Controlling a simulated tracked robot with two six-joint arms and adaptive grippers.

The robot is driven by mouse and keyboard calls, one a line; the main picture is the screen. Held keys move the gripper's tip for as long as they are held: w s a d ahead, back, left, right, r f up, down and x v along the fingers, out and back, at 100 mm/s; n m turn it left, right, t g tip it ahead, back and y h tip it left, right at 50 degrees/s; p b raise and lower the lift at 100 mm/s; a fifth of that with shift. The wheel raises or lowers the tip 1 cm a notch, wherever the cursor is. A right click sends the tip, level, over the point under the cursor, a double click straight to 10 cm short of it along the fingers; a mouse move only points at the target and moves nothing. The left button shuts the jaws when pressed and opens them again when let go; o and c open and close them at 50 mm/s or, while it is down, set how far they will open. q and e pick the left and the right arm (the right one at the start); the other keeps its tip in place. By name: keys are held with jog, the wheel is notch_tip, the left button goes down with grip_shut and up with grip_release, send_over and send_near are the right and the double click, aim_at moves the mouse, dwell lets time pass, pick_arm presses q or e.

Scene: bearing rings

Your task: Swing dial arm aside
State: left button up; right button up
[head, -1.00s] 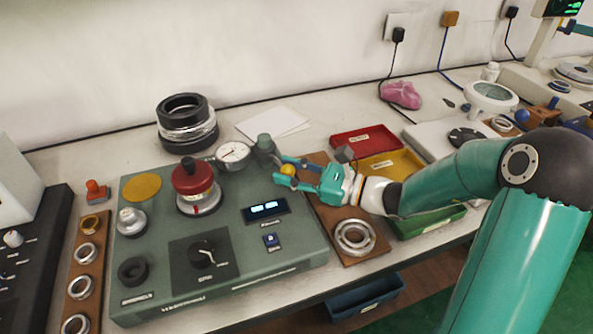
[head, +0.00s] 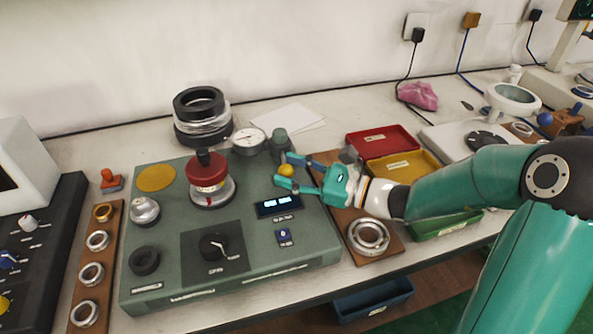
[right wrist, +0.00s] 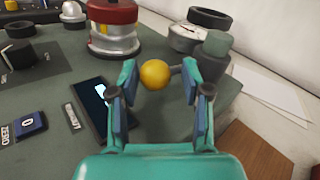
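The dial gauge (head: 248,139), with its white round face, stands out to the left of a grey-green post (head: 279,142) at the back right of the green panel box. A yellow ball knob (head: 286,170) sits on the near side of the post. My right gripper (head: 283,171) has its fingers on both sides of this knob. In the right wrist view the knob (right wrist: 155,74) is close to the left finger, with a gap to the right finger; contact is unclear. The dial (right wrist: 187,36) and post (right wrist: 212,57) show beyond. My left gripper is not in view.
A red-topped spindle (head: 207,168) with a metal base stands left of the dial. Dark and silver rings (head: 202,115) are stacked behind. A display (head: 278,205) lies just below my fingers. Red (head: 383,141) and yellow (head: 405,166) trays lie to the right.

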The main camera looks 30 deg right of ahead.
jog(key=shift+o, duration=0.2)
jog(key=shift+w, duration=0.1)
jog(key=shift+d+f, duration=0.1)
jog(key=shift+s+d, duration=0.15)
jog(key=shift+s, duration=0.05)
jog(key=v, duration=1.1)
jog(key=shift+s+d, duration=0.1)
jog(key=shift+s, duration=0.2)
jog(key=shift+c, duration=0.3)
